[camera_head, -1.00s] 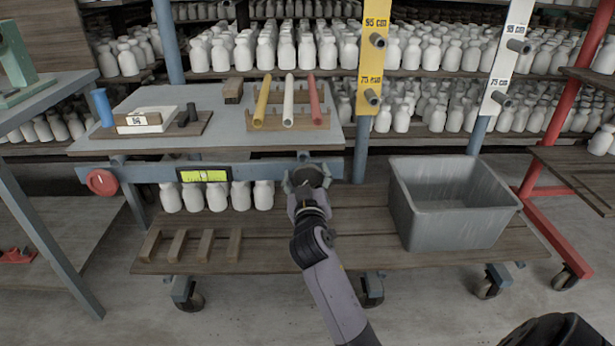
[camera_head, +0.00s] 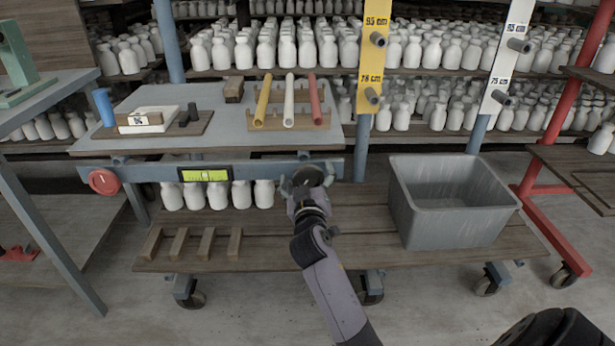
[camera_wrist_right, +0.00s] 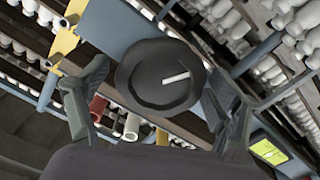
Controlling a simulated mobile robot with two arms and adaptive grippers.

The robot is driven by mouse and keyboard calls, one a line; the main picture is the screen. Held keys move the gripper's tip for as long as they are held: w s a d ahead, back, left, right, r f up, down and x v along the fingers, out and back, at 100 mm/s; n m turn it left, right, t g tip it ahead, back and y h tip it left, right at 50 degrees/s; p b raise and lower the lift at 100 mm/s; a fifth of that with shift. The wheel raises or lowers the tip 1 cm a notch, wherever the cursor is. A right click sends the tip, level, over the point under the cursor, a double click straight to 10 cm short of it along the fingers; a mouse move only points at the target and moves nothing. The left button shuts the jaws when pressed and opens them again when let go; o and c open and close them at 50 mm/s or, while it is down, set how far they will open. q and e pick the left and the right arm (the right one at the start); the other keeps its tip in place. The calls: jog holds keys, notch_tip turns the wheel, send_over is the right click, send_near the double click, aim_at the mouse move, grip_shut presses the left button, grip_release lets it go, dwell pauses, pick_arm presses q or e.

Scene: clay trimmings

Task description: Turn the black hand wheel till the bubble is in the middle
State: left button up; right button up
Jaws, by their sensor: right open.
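The black hand wheel (camera_wrist_right: 162,75), with a white line on its face, is on the front of the table's blue-grey beam. In the head view the wheel (camera_head: 308,176) is partly hidden by my right gripper (camera_head: 307,180). In the right wrist view the open fingers (camera_wrist_right: 158,110) stand on either side of the wheel, with gaps visible between them and its rim. The yellow-green level vial (camera_head: 204,175) sits in a black frame on the beam, left of the wheel; it also shows in the right wrist view (camera_wrist_right: 268,152). The bubble is too small to place. My left gripper is out of view.
A red round knob (camera_head: 103,181) is at the beam's left end. Yellow, white and red tubes (camera_head: 289,101) lie on a wooden rack on the tabletop. A grey bin (camera_head: 453,205) stands on the lower shelf to the right. White bottles stand below the beam.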

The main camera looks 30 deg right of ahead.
jog(key=v, duration=0.7)
jog(key=shift+s+a, duration=0.15)
jog(key=shift+s, duration=0.1)
dwell(0.5)
